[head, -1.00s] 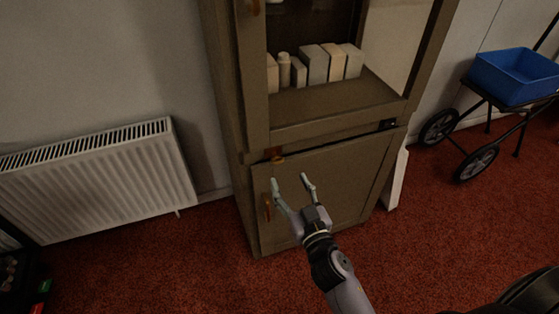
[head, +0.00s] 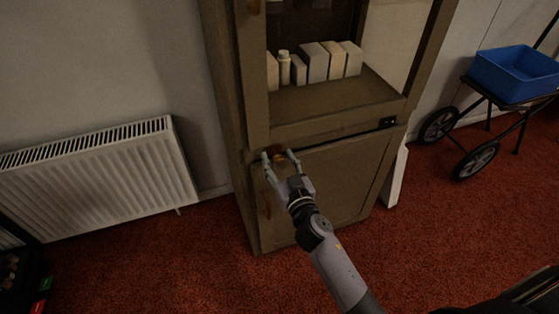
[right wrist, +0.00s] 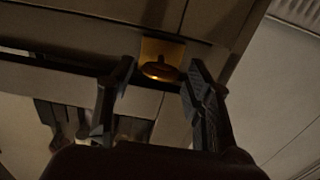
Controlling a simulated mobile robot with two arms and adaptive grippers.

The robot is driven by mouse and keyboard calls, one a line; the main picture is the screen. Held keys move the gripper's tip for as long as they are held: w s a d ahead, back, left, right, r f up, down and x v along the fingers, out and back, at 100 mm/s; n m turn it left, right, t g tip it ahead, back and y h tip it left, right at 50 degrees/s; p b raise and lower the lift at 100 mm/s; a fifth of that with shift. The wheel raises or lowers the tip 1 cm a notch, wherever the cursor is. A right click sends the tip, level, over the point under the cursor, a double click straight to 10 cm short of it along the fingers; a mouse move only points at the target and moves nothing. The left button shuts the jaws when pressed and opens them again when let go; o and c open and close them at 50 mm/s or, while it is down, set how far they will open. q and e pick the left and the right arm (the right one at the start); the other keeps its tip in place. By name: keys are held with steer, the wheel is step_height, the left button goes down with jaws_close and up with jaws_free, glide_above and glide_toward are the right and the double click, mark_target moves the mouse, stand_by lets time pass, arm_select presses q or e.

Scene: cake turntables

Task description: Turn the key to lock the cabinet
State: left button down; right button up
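The cabinet (head: 340,180) is brown, with a shelf section above and a lower door that looks closed. The small brass key (head: 279,158) sits at the top left of the lower door. In the right wrist view the key (right wrist: 159,70) shows as a flat, rounded piece before a brass plate (right wrist: 163,48). My right gripper (head: 280,156) is open, with its fingers on either side of the key. In the right wrist view the key lies between the two fingers (right wrist: 158,85), with gaps on both sides. My left gripper is not in view.
Several pale boxes (head: 315,62) stand on the cabinet shelf. A white radiator (head: 95,180) is on the wall at left. A blue crate (head: 515,76) sits on a wheeled cart at right.

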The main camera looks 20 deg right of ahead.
steer(key=c, duration=0.9)
